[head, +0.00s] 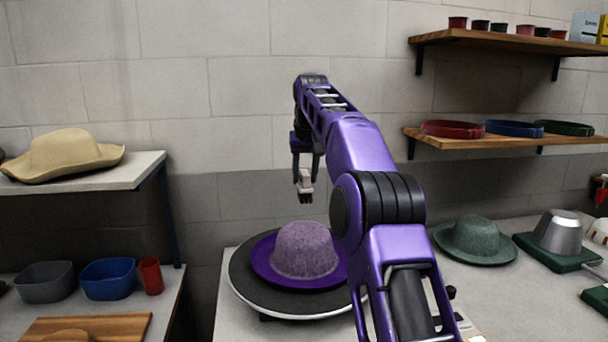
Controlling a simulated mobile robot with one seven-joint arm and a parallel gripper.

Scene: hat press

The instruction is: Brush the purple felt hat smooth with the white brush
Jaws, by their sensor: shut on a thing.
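The purple felt hat (304,251) sits upright on a round dark turntable (252,297) with a pale rim. Its crown looks greyish and fuzzy, and its brim (264,262) is a smoother deep purple. My gripper (305,176) points down above the crown, with a clear gap between them. It is shut on a small pale block with a dark underside, which looks like the white brush (305,187). My arm hides the right part of the hat's brim and of the turntable.
A green hat (476,239) and a metal hat block on a green base (557,236) stand on the bench at right. A tan hat (66,155) lies on the left shelf. Bins (108,279), a red cup (151,275) and a wooden board (90,327) sit at lower left.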

